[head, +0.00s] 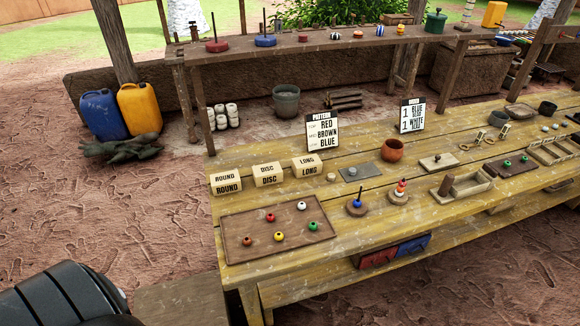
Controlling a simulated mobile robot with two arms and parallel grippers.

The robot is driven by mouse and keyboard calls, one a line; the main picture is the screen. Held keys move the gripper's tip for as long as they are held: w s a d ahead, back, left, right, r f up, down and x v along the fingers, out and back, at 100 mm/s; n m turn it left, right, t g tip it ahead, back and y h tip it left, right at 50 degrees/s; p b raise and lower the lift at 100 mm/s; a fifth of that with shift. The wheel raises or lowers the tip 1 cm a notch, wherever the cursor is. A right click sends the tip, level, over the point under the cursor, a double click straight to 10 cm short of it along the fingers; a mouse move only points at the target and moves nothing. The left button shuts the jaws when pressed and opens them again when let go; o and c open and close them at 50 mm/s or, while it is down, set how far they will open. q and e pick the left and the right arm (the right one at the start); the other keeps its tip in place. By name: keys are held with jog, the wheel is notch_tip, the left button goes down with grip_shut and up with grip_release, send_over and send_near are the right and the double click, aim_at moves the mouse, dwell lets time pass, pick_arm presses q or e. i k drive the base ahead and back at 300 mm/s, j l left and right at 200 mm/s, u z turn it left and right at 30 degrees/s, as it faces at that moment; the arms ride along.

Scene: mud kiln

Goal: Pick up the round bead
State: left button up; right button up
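Several small beads lie spread out on a brown board (240,222) at the table's near left corner. They are a white bead (301,205), a red bead (270,217), a green bead (312,226), a yellow bead (279,237) and a dark brown-red bead (248,241). All look roundish at this size; I cannot tell their exact shapes apart. A wooden block marked ROUND (226,183) stands behind the board. Neither of my grippers is in view; only a dark part of mine shows at the lower left.
Blocks marked DISC (267,174) and LONG (307,166) stand beside the ROUND block. Two stands with pegs (357,207) (398,196) are right of the board. A clay pot (392,150), sign cards (321,132) and wooden trays (466,188) are farther off. Open ground lies left.

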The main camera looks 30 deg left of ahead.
aim_at(248, 241)
jog(key=u, duration=1.35)
